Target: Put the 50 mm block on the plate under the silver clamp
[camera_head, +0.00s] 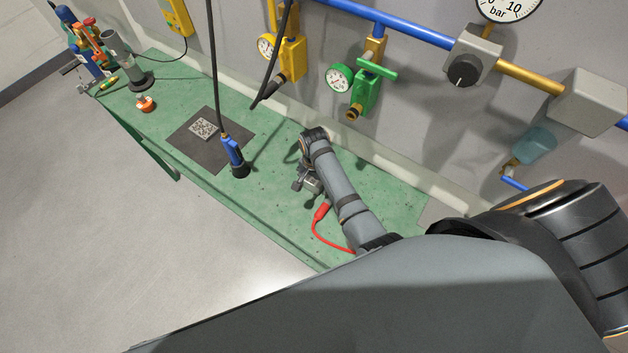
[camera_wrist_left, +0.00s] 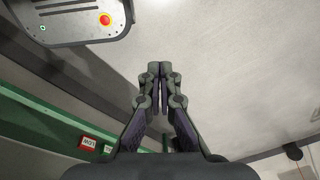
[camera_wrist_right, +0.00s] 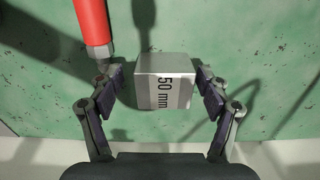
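The 50 mm block (camera_wrist_right: 165,82), a pale grey cube with a black "50 mm" label, is in the right wrist view, on the green bench between my right gripper's fingers. My right gripper (camera_wrist_right: 162,82) is open around it, with a gap showing at the left finger; the right finger is very close to the block. In the head view the right gripper (camera_head: 308,182) is low over the bench, and I cannot make out the block there. My left gripper (camera_wrist_left: 160,72) is shut and empty, away from the bench. I cannot make out a silver clamp or its plate.
A red-handled probe (camera_wrist_right: 91,22) with a red cable lies close beside the block. A blue hanging tool (camera_head: 235,158) is by a dark mat (camera_head: 185,150) bearing a coded tile (camera_head: 204,129). Wall pipes and valves run behind the green bench (camera_head: 270,205).

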